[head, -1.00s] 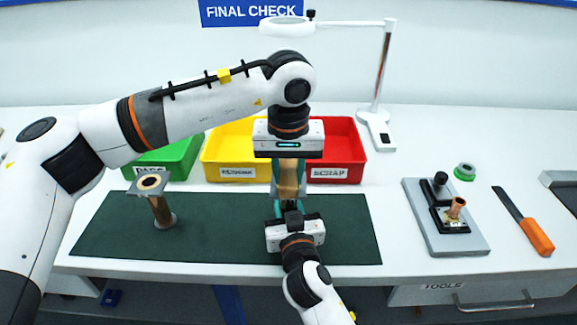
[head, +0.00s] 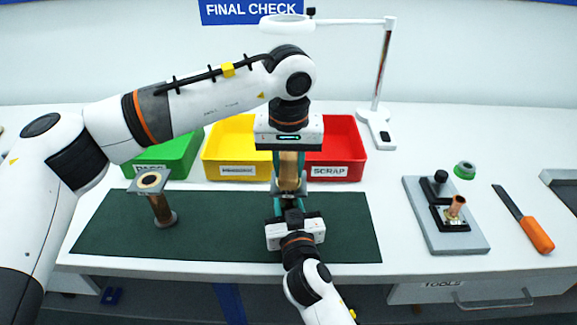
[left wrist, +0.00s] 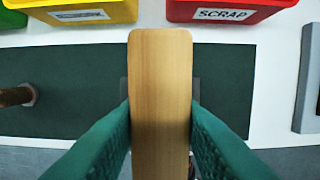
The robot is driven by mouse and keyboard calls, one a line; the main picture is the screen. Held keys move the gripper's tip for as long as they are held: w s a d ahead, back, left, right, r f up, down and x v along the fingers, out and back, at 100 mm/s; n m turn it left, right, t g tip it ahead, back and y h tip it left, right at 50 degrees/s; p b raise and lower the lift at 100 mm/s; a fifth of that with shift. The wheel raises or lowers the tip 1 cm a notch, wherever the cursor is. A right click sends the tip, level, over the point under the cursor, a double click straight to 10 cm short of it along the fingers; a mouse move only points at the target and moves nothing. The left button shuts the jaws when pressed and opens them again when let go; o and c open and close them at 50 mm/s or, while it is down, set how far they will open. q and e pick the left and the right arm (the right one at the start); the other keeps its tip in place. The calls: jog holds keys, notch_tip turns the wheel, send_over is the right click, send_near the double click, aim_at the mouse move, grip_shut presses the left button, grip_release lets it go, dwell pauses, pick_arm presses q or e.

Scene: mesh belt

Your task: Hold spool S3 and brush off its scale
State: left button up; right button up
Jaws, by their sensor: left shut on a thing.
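My left gripper (head: 289,172) points down over the mat, shut on a wooden brush (head: 288,165). In the left wrist view the brush's wooden back (left wrist: 160,95) lies between the green fingers and hides what is below it. My right gripper (head: 291,207) comes in from the front edge, just below the brush in the picture, with its fingers closed around a spool. Only a grey flange of this spool (head: 291,187) shows; I take it as S3, but no label is readable. Whether the bristles touch it is hidden.
Another copper spool (head: 161,207) stands upright at the left of the green mat (head: 220,235). Green (head: 185,155), yellow (head: 212,165) and red (head: 350,165) bins stand behind. A grey fixture (head: 470,240), an orange-handled tool (head: 537,235) and a lamp (head: 380,90) are at the right.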

pick_arm(q)
jog(key=shift+w, duration=0.55)
jog(key=shift+r, duration=3.5)
pick_arm(e)
jog(key=o, duration=1.2)
jog(key=shift+s, duration=0.1)
jog(key=s, duration=0.4)
jog(key=s+d, duration=0.1)
jog(key=s, duration=0.2)
jog(key=s+d, duration=0.1)
jog(key=s, duration=0.3)
jog(key=shift+s+d, duration=0.2)
jog(key=shift+s, duration=0.1)
